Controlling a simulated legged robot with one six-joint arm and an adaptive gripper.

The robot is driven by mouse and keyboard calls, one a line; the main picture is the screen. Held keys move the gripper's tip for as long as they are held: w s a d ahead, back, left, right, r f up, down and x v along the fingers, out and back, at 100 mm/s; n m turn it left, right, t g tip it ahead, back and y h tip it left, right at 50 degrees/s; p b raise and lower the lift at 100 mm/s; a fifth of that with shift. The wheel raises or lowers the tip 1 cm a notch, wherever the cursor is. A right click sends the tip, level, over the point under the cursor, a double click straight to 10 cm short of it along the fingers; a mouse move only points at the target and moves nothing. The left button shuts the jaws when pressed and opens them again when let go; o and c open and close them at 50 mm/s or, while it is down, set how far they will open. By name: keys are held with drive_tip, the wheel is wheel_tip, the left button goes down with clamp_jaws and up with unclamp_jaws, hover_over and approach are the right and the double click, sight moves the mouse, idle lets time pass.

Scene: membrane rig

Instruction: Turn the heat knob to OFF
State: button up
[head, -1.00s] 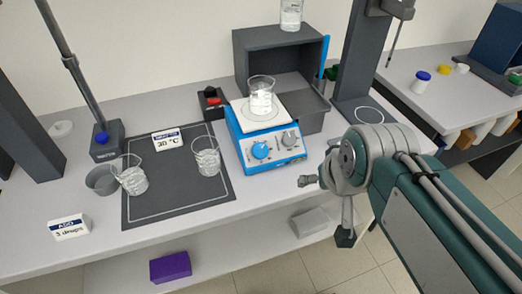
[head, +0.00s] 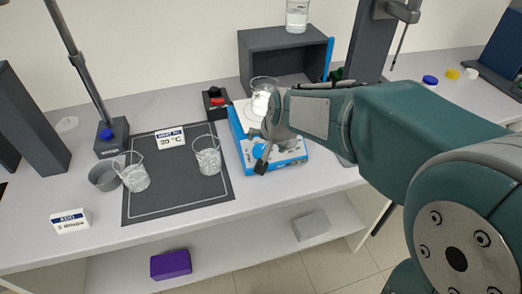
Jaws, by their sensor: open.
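The blue and white hotplate stirrer (head: 237,126) stands right of the dark mat, with a beaker of white contents (head: 262,98) on its plate. My gripper (head: 258,150) is open over the hotplate's front panel, its dark fingertips pointing left and down. It holds nothing that I can see. My gripper covers most of the panel, so the knobs are largely hidden and I cannot read the heat knob's setting. I cannot tell whether a finger touches a knob.
Two glass beakers (head: 208,158) (head: 134,174) stand at the dark mat (head: 170,200). A red-topped switch box (head: 216,102) sits behind the hotplate's left side. A dark open box (head: 285,52) stands behind. A purple block (head: 171,265) lies on the lower shelf.

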sight(261, 151)
drive_tip(key=x, duration=0.7)
drive_tip(key=shift+w+f, duration=0.15)
drive_tip(key=shift+f, duration=0.1)
drive_tip(key=c, duration=1.1)
